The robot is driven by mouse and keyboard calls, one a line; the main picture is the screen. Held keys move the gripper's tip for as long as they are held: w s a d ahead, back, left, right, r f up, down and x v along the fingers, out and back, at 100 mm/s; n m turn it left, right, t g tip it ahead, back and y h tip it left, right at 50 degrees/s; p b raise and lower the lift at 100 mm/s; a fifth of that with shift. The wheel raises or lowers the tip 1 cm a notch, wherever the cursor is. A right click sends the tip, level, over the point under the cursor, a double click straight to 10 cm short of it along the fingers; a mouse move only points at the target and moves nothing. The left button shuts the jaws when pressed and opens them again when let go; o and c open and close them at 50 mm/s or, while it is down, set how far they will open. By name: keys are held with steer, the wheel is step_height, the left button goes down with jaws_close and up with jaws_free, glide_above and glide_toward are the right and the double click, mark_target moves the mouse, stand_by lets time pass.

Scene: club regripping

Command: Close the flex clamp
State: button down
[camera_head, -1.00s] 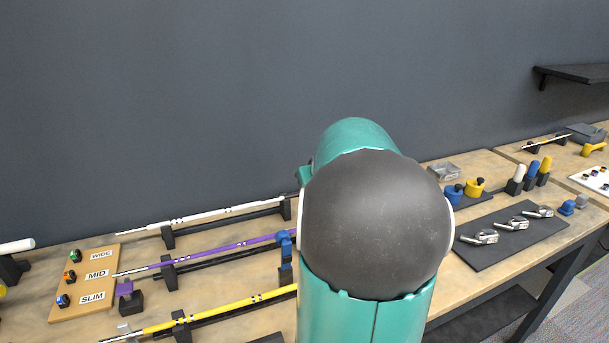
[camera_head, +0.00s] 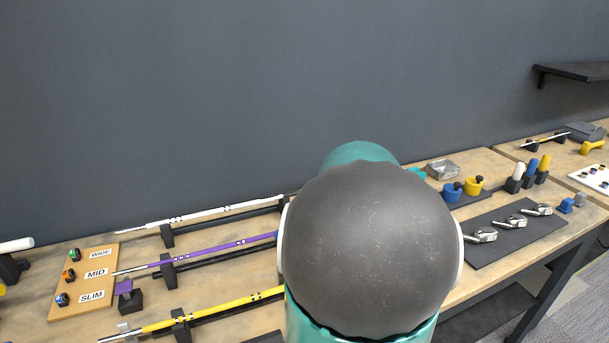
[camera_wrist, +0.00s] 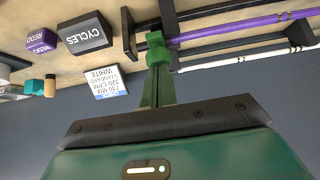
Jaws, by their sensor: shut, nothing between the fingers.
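I cannot make out for certain which thing is the flex clamp. In the wrist view, my gripper (camera_wrist: 156,42) shows as two green fingers, tips together and empty, beside the dark shaft rack (camera_wrist: 168,18). A dark block marked CYCLES (camera_wrist: 90,33) and a purple block marked REDO (camera_wrist: 41,40) are left of the fingers. Farther left are a teal piece (camera_wrist: 33,87) with a tan end and a silver part cut by the frame edge. In the head view, my arm hides the gripper and the middle of the bench.
In the head view, white (camera_head: 215,213), purple (camera_head: 215,250) and yellow (camera_head: 215,308) shafts lie on racks at left, near a board marked WIDE, MID, SLIM (camera_head: 85,280). Club heads lie on a dark mat (camera_head: 485,252) at right. A printed card (camera_wrist: 106,82) shows in the wrist view.

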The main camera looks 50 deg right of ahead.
steer(key=s+a+r, duration=0.5)
steer(key=s+r, duration=0.1)
steer(key=s, duration=0.2)
steer(key=shift+s+r, duration=0.2)
steer(key=shift+r, duration=0.05)
steer(key=w+a+r+n+y, duration=0.15)
steer(key=w+a, duration=0.25)
steer(key=a, duration=0.4)
steer(key=w+a+n+y, duration=0.1)
steer(key=w+a+y, duration=0.1)
steer(key=w+a, duration=0.5)
steer(key=s+a+n, duration=0.1)
steer(key=s+a, duration=0.1)
steer(key=a, duration=0.5)
steer(key=s+a+f+n, duration=0.1)
steer(key=s+a, duration=0.1)
steer(key=a, duration=0.6)
steer(key=s+a+f+n+g, duration=0.1)
steer(key=s+a, duration=0.1)
steer(key=a, duration=0.6)
steer(key=shift+s+f+n+y, duration=0.25)
steer(key=shift+s+n+y, duration=0.05)
steer(key=shift+n+y, duration=0.05)
steer(key=shift+a, duration=0.1)
